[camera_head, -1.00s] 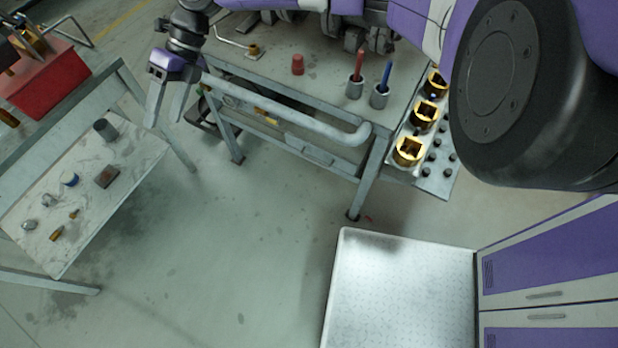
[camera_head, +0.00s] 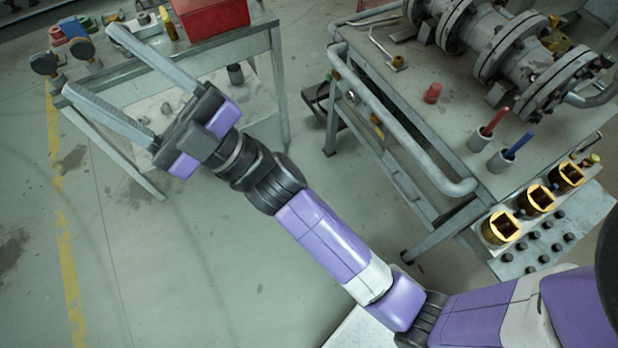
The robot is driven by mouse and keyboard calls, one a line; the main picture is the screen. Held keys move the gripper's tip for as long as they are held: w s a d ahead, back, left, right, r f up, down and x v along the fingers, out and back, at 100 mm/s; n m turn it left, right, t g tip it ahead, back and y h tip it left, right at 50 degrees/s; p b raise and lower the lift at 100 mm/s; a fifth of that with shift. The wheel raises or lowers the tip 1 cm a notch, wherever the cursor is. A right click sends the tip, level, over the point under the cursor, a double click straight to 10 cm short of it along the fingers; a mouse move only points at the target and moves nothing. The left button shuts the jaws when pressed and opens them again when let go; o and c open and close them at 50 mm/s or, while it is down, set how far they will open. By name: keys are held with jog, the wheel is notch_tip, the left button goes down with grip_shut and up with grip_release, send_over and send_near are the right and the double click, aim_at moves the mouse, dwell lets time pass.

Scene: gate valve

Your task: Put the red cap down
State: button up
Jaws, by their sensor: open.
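A small red cap (camera_head: 432,93) stands on the grey valve bench (camera_head: 455,120), in front of the large pipe valve (camera_head: 500,45). My gripper (camera_head: 89,59) is at the upper left, its two long fingers spread wide and nothing between them. It is far left of the red cap, with the gap between the two benches in between. The fingers overlap the left bench (camera_head: 262,38) in the picture; I cannot tell how high above it they are. A small red piece (camera_head: 57,35) also sits at that bench's far left, beside blue and green pieces.
A red box (camera_head: 210,15) is on the left bench. Two cups (camera_head: 480,138) with red and blue handled tools stand near the valve bench's front. Brass sockets (camera_head: 501,228) line a side tray. A pipe rail (camera_head: 400,130) edges the bench. The floor between is open.

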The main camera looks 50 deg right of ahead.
jog(key=s+d+f+m+g+h, duration=0.2)
jog(key=s+d+f+m+h, duration=0.1)
jog(key=s+f+m+h, duration=0.55)
jog(key=s+d+f+m+g+h, duration=0.1)
jog(key=s+d+f+m+h, duration=0.3)
jog(key=s+f+m+h, duration=0.5)
jog(key=s+d+f+n+g+y, duration=0.1)
jog(key=s+d+f+g, duration=0.2)
jog(key=s, duration=0.3)
jog(key=s+d+f+n+g+y, duration=0.1)
jog(key=s+d+f+g, duration=0.2)
jog(key=s, duration=0.3)
jog(key=shift+s+f, duration=0.15)
jog(key=shift+f, duration=0.7)
